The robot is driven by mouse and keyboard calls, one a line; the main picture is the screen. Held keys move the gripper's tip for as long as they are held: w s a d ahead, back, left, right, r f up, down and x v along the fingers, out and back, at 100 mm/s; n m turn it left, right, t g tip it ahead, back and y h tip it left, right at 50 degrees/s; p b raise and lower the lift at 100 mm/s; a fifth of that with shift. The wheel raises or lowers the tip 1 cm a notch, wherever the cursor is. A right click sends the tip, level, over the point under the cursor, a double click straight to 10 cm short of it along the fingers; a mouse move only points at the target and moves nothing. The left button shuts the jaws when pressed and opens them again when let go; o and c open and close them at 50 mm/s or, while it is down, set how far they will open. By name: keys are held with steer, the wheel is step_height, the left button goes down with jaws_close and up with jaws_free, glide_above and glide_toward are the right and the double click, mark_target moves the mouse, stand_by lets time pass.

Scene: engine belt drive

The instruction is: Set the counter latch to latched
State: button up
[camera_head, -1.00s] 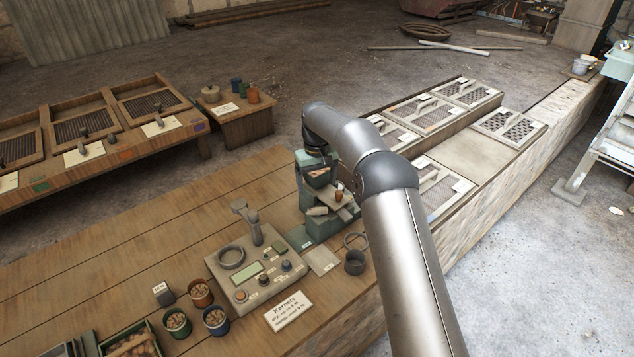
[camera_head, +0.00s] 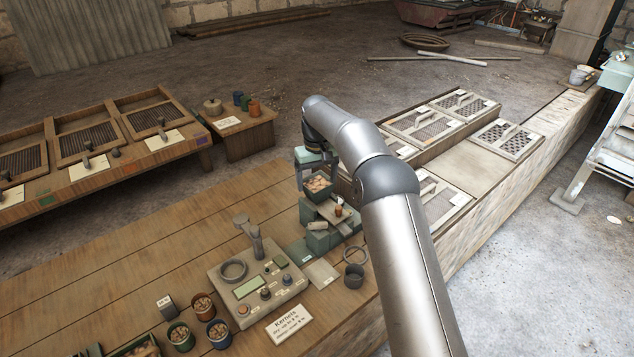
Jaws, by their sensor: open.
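The counter panel (camera_head: 262,312) is a beige box on the wooden bench, with a green display, a grey ring, several knobs and an upright grey lever (camera_head: 256,240). I cannot tell which of its parts is the latch, or its setting. My gripper (camera_head: 315,168) is beyond the panel, up to its right, at a small green stand (camera_head: 318,241) with a nut-filled hopper (camera_head: 318,187). It is open, but its fingertips are small and hard to separate from the stand. I cannot tell whether it touches anything.
A "Kernels" card (camera_head: 287,323) lies in front of the panel. Cups of nuts (camera_head: 180,335) stand to its left, and a dark cup (camera_head: 354,276) to its right. My arm crosses the right side. The bench left of the panel is mostly clear.

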steer(key=shift+r, duration=1.2)
step_height(320, 180, up, 8)
steer(key=shift+f, duration=0.35)
steer(key=c, duration=0.6)
steer(key=shift+a+f+m+b, duration=0.1)
steer(key=shift+f+m+b, duration=0.35)
steer(key=shift+m, duration=0.15)
steer(key=c, duration=0.4)
steer(key=m+b, duration=0.7)
steer(key=m, duration=1.3)
glide_above(311, 224)
step_height(311, 224, down, 9)
step_height(311, 224, down, 18)
steer(key=shift+w+r+p, duration=0.1)
steer(key=shift+r+p, duration=0.15)
steer(key=shift+p, duration=0.9)
